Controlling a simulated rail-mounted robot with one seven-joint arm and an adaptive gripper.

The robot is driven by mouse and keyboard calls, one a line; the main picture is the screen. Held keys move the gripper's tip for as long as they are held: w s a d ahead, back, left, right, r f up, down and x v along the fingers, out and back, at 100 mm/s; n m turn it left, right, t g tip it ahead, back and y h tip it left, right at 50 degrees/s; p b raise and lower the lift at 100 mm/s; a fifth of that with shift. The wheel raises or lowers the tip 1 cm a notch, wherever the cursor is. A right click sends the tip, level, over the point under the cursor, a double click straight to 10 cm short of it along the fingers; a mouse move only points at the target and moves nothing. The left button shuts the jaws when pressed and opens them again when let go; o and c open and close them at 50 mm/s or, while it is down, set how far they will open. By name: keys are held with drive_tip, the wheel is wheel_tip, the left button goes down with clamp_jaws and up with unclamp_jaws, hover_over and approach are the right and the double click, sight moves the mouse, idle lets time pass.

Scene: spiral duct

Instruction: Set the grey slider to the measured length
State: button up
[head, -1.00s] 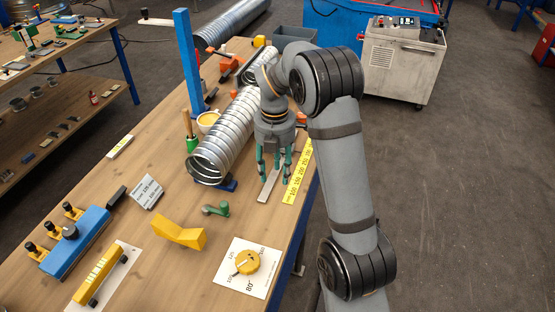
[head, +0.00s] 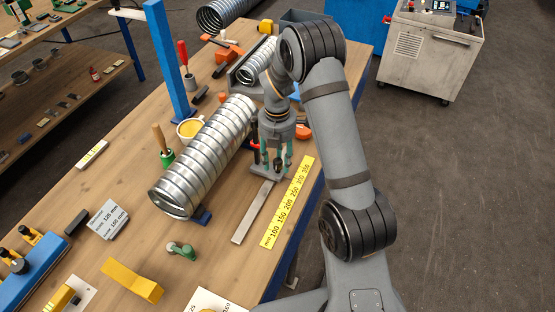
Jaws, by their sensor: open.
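A flat grey rail (head: 252,213) lies on the bench beside a yellow ruler (head: 287,203) marked in mm, with numbers from 100 to 350. My gripper (head: 271,168) points down at the rail's far end, its fingers open and low. A grey piece, perhaps the slider, shows around the fingertips; the fingers partly hide it, and I cannot tell whether they touch it.
A large spiral duct (head: 205,155) lies just left of my gripper. A blue post (head: 169,60), a yellow-filled cup (head: 190,129) and a green-based tool (head: 163,148) stand beyond it. A yellow bracket (head: 132,280) and a small green part (head: 181,250) lie nearer. Bench is clear around the rail's near end.

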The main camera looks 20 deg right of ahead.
drive_tip(key=shift+w+d+f, duration=0.1)
drive_tip(key=shift+f, duration=0.4)
clamp_jaws()
idle(0.7)
